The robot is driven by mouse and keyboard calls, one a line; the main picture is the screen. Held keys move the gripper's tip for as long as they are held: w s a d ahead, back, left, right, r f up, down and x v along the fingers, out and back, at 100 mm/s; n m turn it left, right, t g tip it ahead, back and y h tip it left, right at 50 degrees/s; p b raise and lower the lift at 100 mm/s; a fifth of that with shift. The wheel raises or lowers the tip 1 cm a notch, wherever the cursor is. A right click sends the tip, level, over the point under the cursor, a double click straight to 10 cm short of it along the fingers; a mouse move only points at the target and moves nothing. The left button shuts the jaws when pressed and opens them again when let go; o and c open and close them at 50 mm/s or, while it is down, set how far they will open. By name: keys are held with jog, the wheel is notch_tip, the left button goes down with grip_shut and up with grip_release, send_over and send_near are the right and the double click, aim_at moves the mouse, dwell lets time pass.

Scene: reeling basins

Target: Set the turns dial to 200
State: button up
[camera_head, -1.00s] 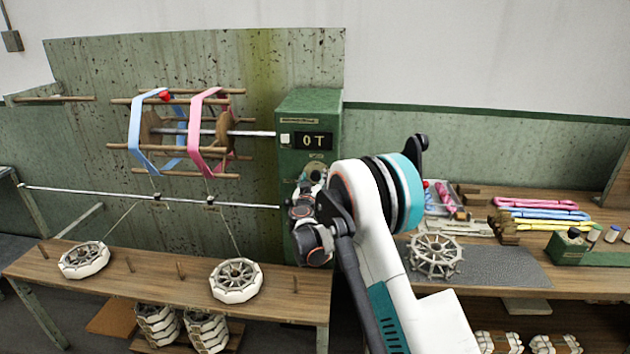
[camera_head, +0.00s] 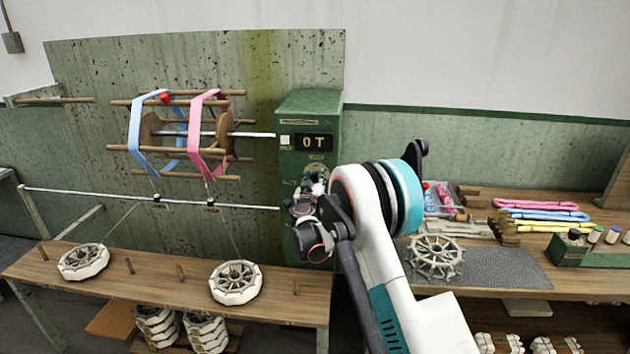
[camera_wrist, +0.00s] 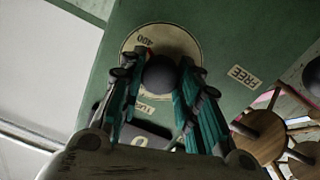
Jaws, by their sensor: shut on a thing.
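The turns dial shows in the wrist view as a dark round knob (camera_wrist: 160,74) on a cream plate (camera_wrist: 140,38) marked 400, with a red mark near the knob's upper left. My gripper (camera_wrist: 158,66) has its fingers on both sides of the knob and is shut on it. In the head view my gripper (camera_head: 312,205) is at the front of the green counter box (camera_head: 310,103) and hides most of the dial. The box's display (camera_head: 314,142) reads "0 T". The fingers cover part of the plate's markings.
The word FREE is printed on the box beside the dial. The wooden reel (camera_head: 180,135) with blue and pink skeins stands left of the box. White bobbins sit on the wooden bench (camera_head: 200,292). Coloured skeins (camera_head: 545,210) lie on the right table.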

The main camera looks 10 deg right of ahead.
jog(key=shift+n, duration=0.3)
jog(key=n+b, duration=0.2)
jog(key=n, duration=0.3)
jog(key=n+b, duration=0.2)
jog(key=n, duration=0.4)
jog(key=shift+a+f, duration=0.1)
jog(key=n+b, duration=0.1)
jog(key=n, duration=0.6)
jog(key=shift+y, duration=0.3)
jog(key=n, duration=0.5)
jog(key=shift+n, duration=0.3)
jog(key=shift+b, duration=0.3)
jog(key=o, duration=1.1)
jog(key=shift+f, duration=0.1)
jog(key=shift+c, duration=0.2)
